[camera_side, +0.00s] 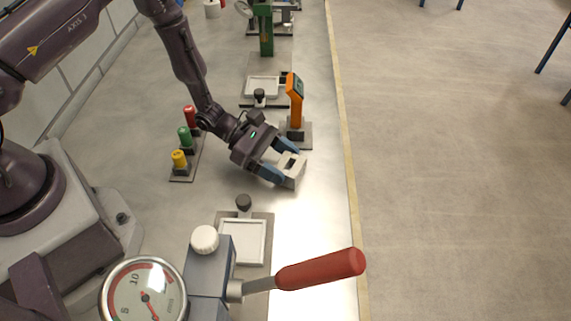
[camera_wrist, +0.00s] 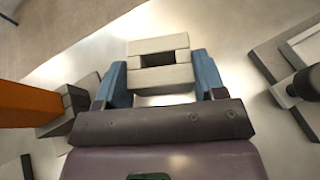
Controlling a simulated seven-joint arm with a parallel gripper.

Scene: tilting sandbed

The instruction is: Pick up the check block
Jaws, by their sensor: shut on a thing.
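The check block (camera_side: 291,169) is a pale grey-beige block with a rectangular opening. My gripper (camera_side: 279,164) is shut on it near the right edge of the bench, its blue fingers on either side. In the wrist view the block (camera_wrist: 160,76) sits between the blue fingertips of my gripper (camera_wrist: 160,84), with the opening facing the camera. I cannot tell whether the block touches the bench or is slightly above it.
An orange post device (camera_side: 295,100) stands just behind the gripper. Red, green and yellow buttons (camera_side: 184,138) stand to the left. A framed tray (camera_side: 242,241), a dial gauge (camera_side: 145,294) and a red-handled lever (camera_side: 320,269) are in front. The bench edge (camera_side: 350,190) is close on the right.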

